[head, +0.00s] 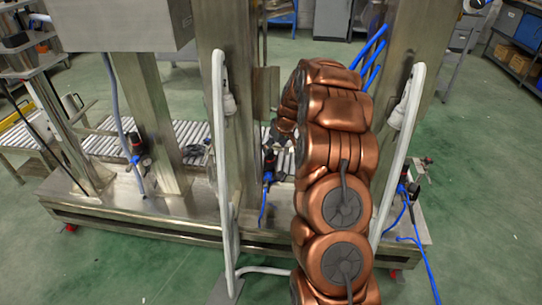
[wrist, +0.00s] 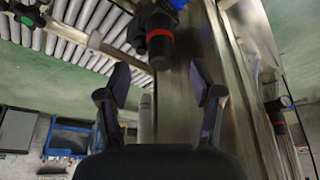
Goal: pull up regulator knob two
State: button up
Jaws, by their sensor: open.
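A black regulator knob with a red ring (wrist: 160,48) shows at the top centre of the wrist view, under a blue part. My gripper (wrist: 160,80) is open, with one dark finger on each side of the knob's line. The knob's end lies near the fingertips, and I see no contact. In the head view a regulator with a dark knob and blue hose (head: 268,166) stands by the middle post, just left of my arm. No number shows on any knob.
Other regulators stand at the left post (head: 135,146) and the right post (head: 411,188); another red-ringed one (wrist: 275,115) shows at right in the wrist view. White bent tubes (head: 222,150) flank my arm. A roller conveyor (head: 110,143) lies behind the steel frame.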

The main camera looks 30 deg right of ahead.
aim_at(272, 153)
jog(key=shift+x, duration=3.15)
grip_shut()
